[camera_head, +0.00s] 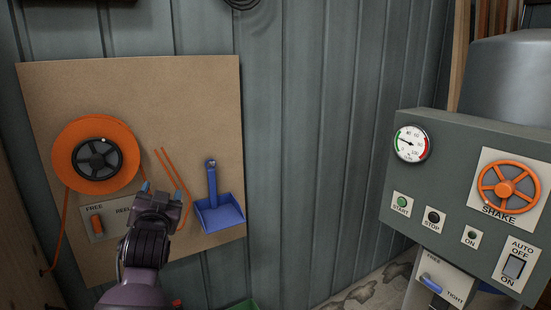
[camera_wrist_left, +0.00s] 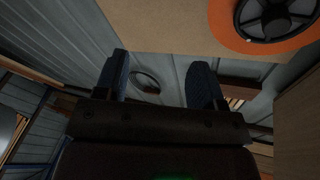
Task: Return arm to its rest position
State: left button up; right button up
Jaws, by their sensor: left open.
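My left gripper (camera_head: 161,192) is raised in front of the brown board (camera_head: 190,90) in the head view, its arm coming up from the bottom left. Its two blue-tipped fingers are apart, with nothing seen between them. The left wrist view also shows the open fingers (camera_wrist_left: 160,88), with the grey wall and a dark ring beyond them. The orange reel (camera_head: 72,150) is on the board to the left of the gripper. It also shows at the upper right of the left wrist view (camera_wrist_left: 228,22). My right gripper is not in view.
A blue dustpan (camera_head: 219,213) hangs on the board right of the gripper. A grey control box (camera_head: 450,150) with a gauge (camera_head: 411,143) and an orange wheel (camera_head: 508,187) stands at the right. Open room lies between board and box.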

pick_arm(q)
jog(key=s+a+f+g+h, duration=0.1)
jog(key=s+f+g+h, duration=0.1)
jog(key=s+f, duration=1.5)
jog(key=s+f+n+g+h, duration=0.1)
jog(key=s+f+g, duration=0.4)
jog(key=s+f, duration=1.1)
notch_tip(320, 180, down, 5)
jog(key=shift+s+a+f+n+h, duration=0.2)
jog(key=shift+s+a+n+h, duration=0.1)
jog(key=shift+s+a+h, duration=0.1)
jog(key=shift+w+d, duration=0.1)
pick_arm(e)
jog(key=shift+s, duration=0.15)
